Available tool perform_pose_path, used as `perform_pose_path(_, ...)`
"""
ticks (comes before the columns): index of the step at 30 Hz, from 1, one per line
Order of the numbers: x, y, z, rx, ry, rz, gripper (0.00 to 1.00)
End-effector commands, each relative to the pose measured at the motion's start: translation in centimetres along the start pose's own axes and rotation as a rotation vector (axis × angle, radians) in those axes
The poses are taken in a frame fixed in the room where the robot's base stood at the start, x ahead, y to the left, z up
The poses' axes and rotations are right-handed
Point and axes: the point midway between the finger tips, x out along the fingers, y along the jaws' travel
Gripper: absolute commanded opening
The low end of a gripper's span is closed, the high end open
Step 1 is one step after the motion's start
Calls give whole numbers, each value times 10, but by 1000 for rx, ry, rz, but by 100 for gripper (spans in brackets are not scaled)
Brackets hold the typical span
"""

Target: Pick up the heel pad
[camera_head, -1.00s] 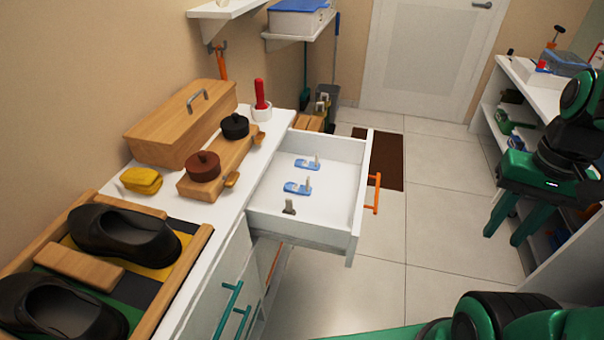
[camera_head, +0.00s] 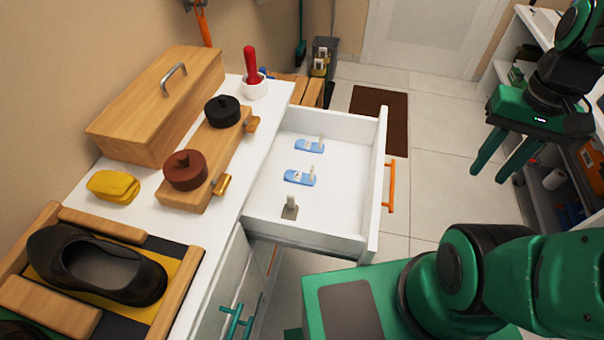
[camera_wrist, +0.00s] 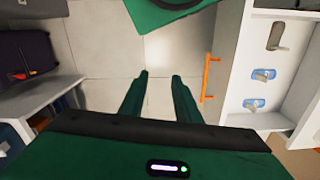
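The open white drawer (camera_head: 345,225) holds three small items. Two are light blue pads with upright pale tabs, a farther one (camera_head: 308,146) and a middle one (camera_head: 299,177). The third, nearest the front of the view, is a grey-brown piece (camera_head: 289,211) with an upright tab. I cannot tell for certain which is the heel pad. The wrist view shows the grey piece (camera_wrist: 277,36) and the blue pads (camera_wrist: 262,75) at the right. My gripper (camera_head: 489,176) is open and empty, well right of the drawer over the floor; its two fingers (camera_wrist: 160,76) are apart.
The drawer has an orange handle (camera_head: 391,186). Shelves stand at the right. The floor between is clear.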

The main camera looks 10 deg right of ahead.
Motion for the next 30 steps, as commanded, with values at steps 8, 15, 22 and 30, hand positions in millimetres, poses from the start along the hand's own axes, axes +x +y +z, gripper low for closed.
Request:
perform_pose_path(8, -3, -25, -15, -22, 16, 19, 30)
perform_pose_path(15, 12, -114, -57, -72, 36, 47, 30)
perform_pose_path(22, 44, -220, -65, -121, 45, 43, 30)
perform_pose_path(30, 85, -326, -36, -160, 31, 15, 30)
